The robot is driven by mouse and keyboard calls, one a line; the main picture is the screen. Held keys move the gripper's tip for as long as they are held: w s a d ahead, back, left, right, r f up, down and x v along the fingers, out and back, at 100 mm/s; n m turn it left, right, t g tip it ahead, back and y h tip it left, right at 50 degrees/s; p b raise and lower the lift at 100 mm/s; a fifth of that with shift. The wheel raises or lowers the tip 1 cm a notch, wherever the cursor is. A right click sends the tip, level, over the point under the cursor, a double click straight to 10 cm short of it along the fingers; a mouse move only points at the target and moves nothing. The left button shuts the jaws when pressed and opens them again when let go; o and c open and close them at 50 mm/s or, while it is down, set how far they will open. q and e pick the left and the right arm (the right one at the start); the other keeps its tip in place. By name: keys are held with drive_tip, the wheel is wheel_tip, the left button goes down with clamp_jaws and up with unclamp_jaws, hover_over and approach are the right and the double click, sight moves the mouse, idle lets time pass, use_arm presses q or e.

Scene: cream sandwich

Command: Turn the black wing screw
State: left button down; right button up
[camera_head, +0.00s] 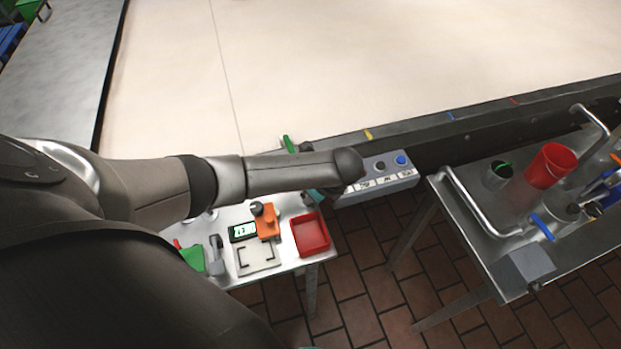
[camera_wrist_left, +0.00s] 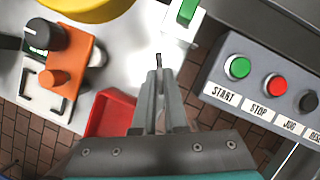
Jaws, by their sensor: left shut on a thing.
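My left gripper (camera_wrist_left: 159,85) points away from the camera in the left wrist view, its two fingers close together. A small dark piece, which looks like the black wing screw (camera_wrist_left: 158,60), shows at the fingertips. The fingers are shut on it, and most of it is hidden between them. In the head view my left arm reaches over the small metal table, and its wrist hides the fingers and the screw. My right gripper is not in view.
A control box (camera_wrist_left: 262,85) with green, red and black buttons stands to the right. A red tray (camera_wrist_left: 108,115) lies left of the fingers. An orange device with a black knob (camera_wrist_left: 43,36) is further left. A green switch (camera_wrist_left: 188,11) is just beyond the fingertips.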

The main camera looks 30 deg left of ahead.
use_arm(q)
drive_tip(key=n, duration=0.2)
drive_tip(key=n+g+p, duration=0.1)
drive_tip(key=shift+w+r+n+g, duration=0.1)
drive_tip(key=shift+w+n+g, duration=0.1)
drive_tip(key=shift+n+g, duration=0.15)
drive_tip(key=n, duration=0.2)
drive_tip(key=n+g, duration=0.1)
drive_tip(key=n, duration=0.1)
drive_tip(key=shift+w+a+n+g, duration=0.1)
drive_tip(key=shift+w+n+g, duration=0.15)
drive_tip(key=shift+n, duration=0.1)
drive_tip(key=n+h, duration=0.1)
drive_tip(key=n, duration=0.1)
drive_tip(key=n+g+b, duration=0.1)
drive_tip(key=n, duration=0.2)
drive_tip(key=shift+w+a+g+h+b, duration=0.1)
drive_tip(key=shift+a+g+h+b, duration=0.05)
drive_tip(key=shift+g+h+b, duration=0.2)
drive_tip(key=shift+a+n+g+h+b, duration=0.2)
drive_tip(key=shift+n+h, duration=0.25)
drive_tip(key=shift+n, duration=0.7)
drive_tip(key=shift+n+g+h+b, duration=0.1)
drive_tip(key=shift+n+h+b, duration=0.25)
drive_tip(key=shift+n, duration=0.8)
drive_tip(key=c, duration=1)
unclamp_jaws()
drive_tip(key=shift+o, duration=0.2)
drive_tip(key=shift+w, duration=0.1)
